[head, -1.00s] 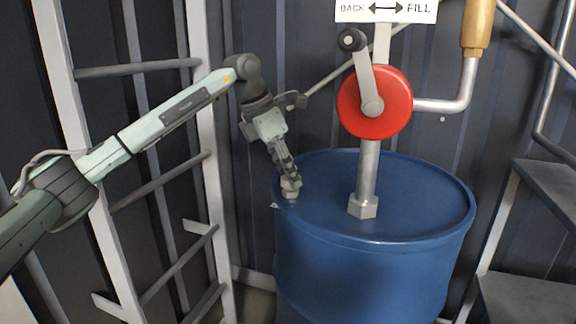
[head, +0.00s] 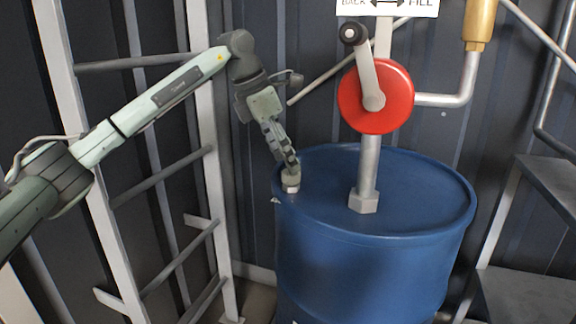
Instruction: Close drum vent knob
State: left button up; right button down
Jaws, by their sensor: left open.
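The blue drum (head: 372,270) stands upright in the middle of the head view. The drum vent knob (head: 291,187) is a small pale cap on the left part of the drum's lid, near the rim. My left gripper (head: 288,170) comes down from the upper left, with its fingertips at the knob. The gripper is open; its fingers partly hide the knob's top, and I cannot tell whether they touch it. My right gripper is not in view.
A red pump wheel (head: 376,96) with a grey crank handle (head: 366,68) rises on a post from the drum lid. A ladder (head: 160,180) stands at left, behind my left arm. Grey steps (head: 545,185) are at right. The lid's right part is clear.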

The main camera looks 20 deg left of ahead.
pick_arm(q)
jog(key=v, duration=0.9)
